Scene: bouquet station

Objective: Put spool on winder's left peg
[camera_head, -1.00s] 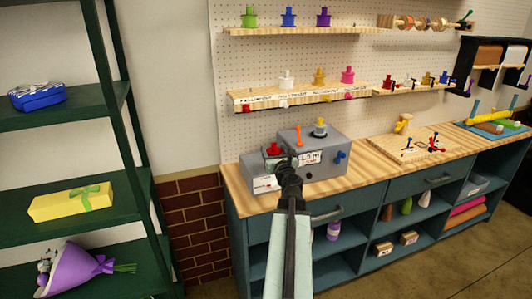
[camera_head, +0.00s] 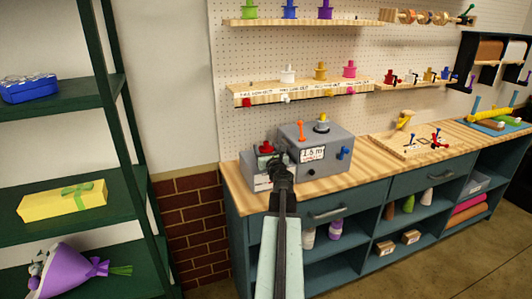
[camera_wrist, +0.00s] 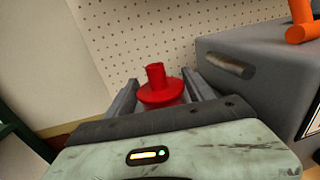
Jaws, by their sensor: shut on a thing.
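The red spool (camera_head: 266,147) is between the fingers of my gripper (camera_head: 274,165), which is shut on it. In the wrist view the red spool (camera_wrist: 162,92) stands roughly upright between the two grey fingers (camera_wrist: 160,97). The grey winder (camera_head: 328,163) stands on the bench just right of the spool, with an orange lever (camera_head: 301,131) and a yellow spool (camera_head: 321,125) on top. In the wrist view the winder (camera_wrist: 265,45) has a short grey rod-like shape (camera_wrist: 231,65) on its near side.
A smaller grey box (camera_head: 257,181) with a label sits left of the winder, partly behind my gripper. Shelves with spools hang on the pegboard (camera_head: 300,58) behind. A green rack (camera_head: 135,150) stands at the left.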

